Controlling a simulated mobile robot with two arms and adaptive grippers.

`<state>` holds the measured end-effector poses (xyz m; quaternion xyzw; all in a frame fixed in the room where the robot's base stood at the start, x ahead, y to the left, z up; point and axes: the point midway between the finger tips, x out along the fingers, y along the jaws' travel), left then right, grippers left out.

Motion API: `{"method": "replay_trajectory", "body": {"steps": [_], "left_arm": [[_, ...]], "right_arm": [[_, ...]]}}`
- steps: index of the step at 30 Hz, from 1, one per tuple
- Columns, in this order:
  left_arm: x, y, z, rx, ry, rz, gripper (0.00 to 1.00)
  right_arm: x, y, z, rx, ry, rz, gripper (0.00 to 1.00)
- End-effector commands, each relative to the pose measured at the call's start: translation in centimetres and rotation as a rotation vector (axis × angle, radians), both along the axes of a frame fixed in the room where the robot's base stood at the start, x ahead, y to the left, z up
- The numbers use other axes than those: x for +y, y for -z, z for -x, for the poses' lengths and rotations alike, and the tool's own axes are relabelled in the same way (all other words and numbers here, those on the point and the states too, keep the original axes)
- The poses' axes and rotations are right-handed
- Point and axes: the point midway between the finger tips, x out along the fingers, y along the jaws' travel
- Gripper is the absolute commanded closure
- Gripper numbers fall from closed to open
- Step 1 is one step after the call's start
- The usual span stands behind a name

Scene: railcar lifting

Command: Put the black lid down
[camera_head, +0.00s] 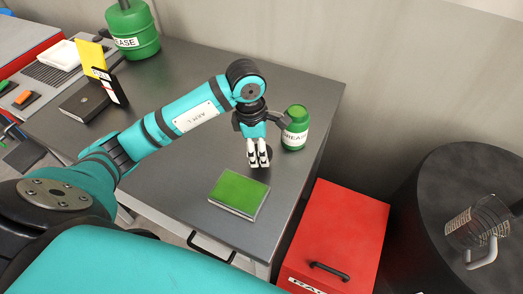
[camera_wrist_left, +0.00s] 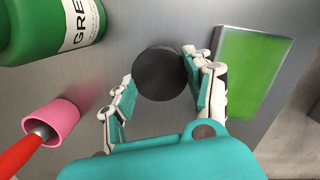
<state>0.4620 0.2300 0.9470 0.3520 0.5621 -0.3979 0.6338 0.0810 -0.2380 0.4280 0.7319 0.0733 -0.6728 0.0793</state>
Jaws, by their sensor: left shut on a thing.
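The black lid (camera_wrist_left: 158,74) is a round dark disc between the fingers of my left gripper (camera_wrist_left: 160,88) in the left wrist view. My left gripper also shows in the head view (camera_head: 259,158), pointing down at the grey table and shut on the lid. In the head view the fingers mostly cover the lid, with a dark edge showing. I cannot tell whether the lid touches the table top. My right gripper is not in view.
A green grease jar (camera_head: 295,128) stands right beside the gripper. A green-topped block (camera_head: 239,193) lies in front of it on the table (camera_head: 180,75). A pink cup (camera_wrist_left: 54,122) with a red handle is nearby. A red box (camera_head: 340,230) stands to the right.

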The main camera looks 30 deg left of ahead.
Motion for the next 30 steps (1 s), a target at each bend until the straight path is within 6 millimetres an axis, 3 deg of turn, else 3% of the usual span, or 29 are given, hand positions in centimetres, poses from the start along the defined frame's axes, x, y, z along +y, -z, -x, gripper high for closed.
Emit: {"method": "replay_trajectory", "body": {"steps": [4, 12, 23, 24, 28, 30], "left_arm": [[-0.3, 0.5, -0.6, 0.004, 0.001, 0.000, 0.70], [-0.2, 3.6, -0.5, 0.002, 0.002, -0.001, 0.70], [-0.2, 4.1, -0.6, -0.001, 0.002, -0.001, 0.70], [-0.2, 3.9, -0.6, -0.001, 0.002, -0.001, 0.43], [-0.2, 3.9, -0.6, -0.001, 0.002, -0.001, 0.26], [-0.2, 3.9, -0.6, 0.000, 0.002, -0.001, 0.24]], "right_arm": [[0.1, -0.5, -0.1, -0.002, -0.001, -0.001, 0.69], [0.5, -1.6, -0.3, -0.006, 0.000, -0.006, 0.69], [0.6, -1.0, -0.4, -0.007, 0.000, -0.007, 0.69], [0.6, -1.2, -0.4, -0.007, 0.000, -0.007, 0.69], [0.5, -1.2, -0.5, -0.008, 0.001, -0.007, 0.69], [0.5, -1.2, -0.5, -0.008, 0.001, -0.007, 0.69]]}}
